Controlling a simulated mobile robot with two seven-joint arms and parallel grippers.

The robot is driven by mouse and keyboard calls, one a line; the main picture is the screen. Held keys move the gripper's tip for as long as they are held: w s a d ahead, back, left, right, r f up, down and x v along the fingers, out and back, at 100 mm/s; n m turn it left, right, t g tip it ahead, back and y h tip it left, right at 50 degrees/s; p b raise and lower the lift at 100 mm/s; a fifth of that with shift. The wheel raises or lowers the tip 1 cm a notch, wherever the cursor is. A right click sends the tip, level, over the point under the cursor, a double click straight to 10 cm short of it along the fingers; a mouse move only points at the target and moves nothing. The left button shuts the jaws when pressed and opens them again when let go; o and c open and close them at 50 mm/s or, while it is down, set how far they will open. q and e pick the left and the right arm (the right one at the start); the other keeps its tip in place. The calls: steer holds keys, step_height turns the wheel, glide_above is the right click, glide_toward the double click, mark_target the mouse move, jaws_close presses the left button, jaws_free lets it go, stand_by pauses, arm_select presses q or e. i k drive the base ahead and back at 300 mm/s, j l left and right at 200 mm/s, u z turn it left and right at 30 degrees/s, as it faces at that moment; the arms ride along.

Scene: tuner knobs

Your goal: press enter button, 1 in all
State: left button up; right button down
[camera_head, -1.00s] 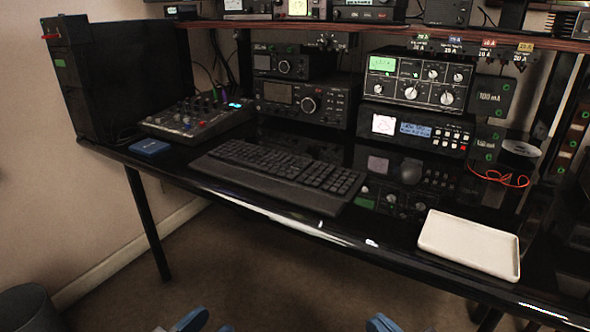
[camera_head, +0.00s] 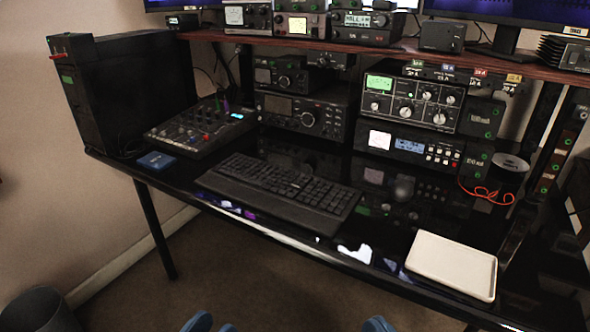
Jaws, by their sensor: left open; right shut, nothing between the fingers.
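A black box with a lit blue display (camera_head: 409,146) stands on the desk at the right, below a meter unit. Small pale buttons (camera_head: 440,155) and one red button sit at its right end; their labels are too small to read. A black keyboard (camera_head: 285,189) lies at the desk's middle; its key labels cannot be read. My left gripper (camera_head: 212,324) shows as blue tips at the bottom edge, open and empty. My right gripper (camera_head: 377,324) shows as a blue tip at the bottom edge, shut and empty. Both are in front of the desk, away from the buttons.
A white tray (camera_head: 452,265) lies at the desk's front right. A mixer (camera_head: 199,132) and a small blue box (camera_head: 156,160) are at the left. A wooden shelf (camera_head: 395,53) with equipment runs above the radios. Red wire (camera_head: 487,194) lies at the right.

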mark_target(293, 186)
steer(key=i+j, duration=0.15)
steer(key=j, duration=0.2)
steer(key=i+j, duration=0.1)
steer(key=j, duration=0.25)
steer(key=i+j, duration=0.15)
steer(key=j, duration=0.2)
steer(key=i+j, duration=0.1)
steer(key=j, duration=0.25)
steer(key=i+j, duration=0.15)
steer(key=j, duration=0.2)
steer(key=u, duration=0.05)
